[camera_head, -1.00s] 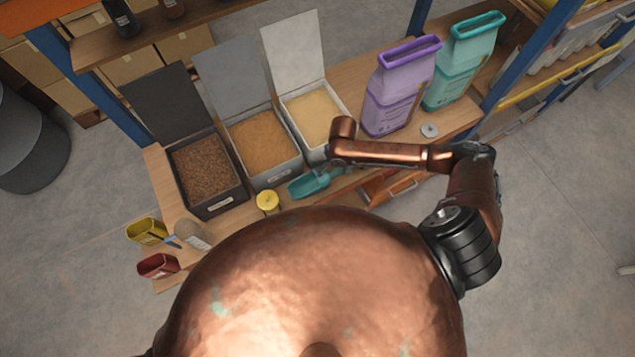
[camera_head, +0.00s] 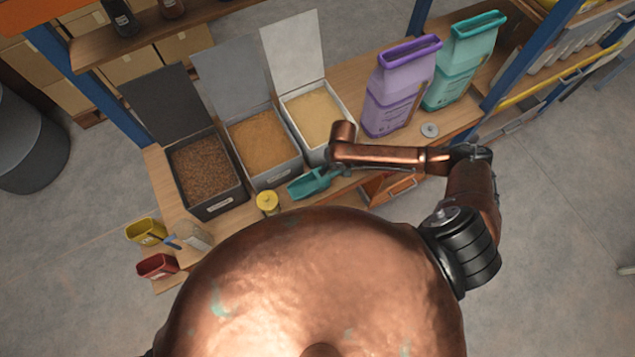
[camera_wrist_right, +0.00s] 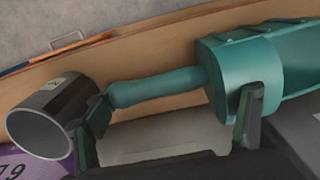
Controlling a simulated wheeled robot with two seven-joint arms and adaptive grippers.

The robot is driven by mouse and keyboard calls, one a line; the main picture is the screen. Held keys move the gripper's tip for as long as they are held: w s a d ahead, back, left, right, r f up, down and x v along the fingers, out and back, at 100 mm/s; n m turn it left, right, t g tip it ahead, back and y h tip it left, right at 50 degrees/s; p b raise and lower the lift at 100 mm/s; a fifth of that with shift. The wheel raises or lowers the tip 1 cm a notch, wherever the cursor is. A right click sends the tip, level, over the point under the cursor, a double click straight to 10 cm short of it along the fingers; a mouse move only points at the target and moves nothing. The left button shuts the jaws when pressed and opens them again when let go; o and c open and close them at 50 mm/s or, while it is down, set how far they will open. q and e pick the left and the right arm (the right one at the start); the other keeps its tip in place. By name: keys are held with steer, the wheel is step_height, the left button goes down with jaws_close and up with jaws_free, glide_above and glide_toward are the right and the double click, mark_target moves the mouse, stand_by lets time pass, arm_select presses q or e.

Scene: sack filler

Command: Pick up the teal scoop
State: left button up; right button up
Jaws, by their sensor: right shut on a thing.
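The teal scoop (camera_head: 312,183) is in front of the open bins in the head view, partly hidden by my right arm. In the right wrist view the scoop (camera_wrist_right: 222,80) lies across the picture, its round handle at left and its wider bowl at right. My right gripper (camera_wrist_right: 172,118) is shut on the scoop, with one dark finger at the handle's end and the other by the bowl's back. In the head view my right gripper (camera_head: 341,170) is mostly hidden under the arm. I cannot tell how far the scoop is above the wooden bench (camera_head: 163,185). My left gripper is not in view.
Open bins of dark grains (camera_head: 203,168), orange-brown grains (camera_head: 260,135) and pale powder (camera_head: 313,115) stand behind the scoop. A yellow-lidded jar (camera_head: 267,202) is at its left. A purple sack (camera_head: 396,95) and a teal sack (camera_head: 464,60) stand to the right.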

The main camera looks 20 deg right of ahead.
steer(key=c, duration=0.3)
steer(key=shift+r, duration=0.55)
step_height(320, 180, up, 2)
steer(key=shift+r, duration=0.2)
steer(key=s+d+r+p, duration=0.2)
steer(key=s+d+r, duration=0.4)
steer(key=s+r, duration=0.3)
steer(key=s, duration=0.3)
steer(key=shift+s+d+r, duration=0.2)
steer(key=shift+r, duration=0.1)
stand_by(0.3)
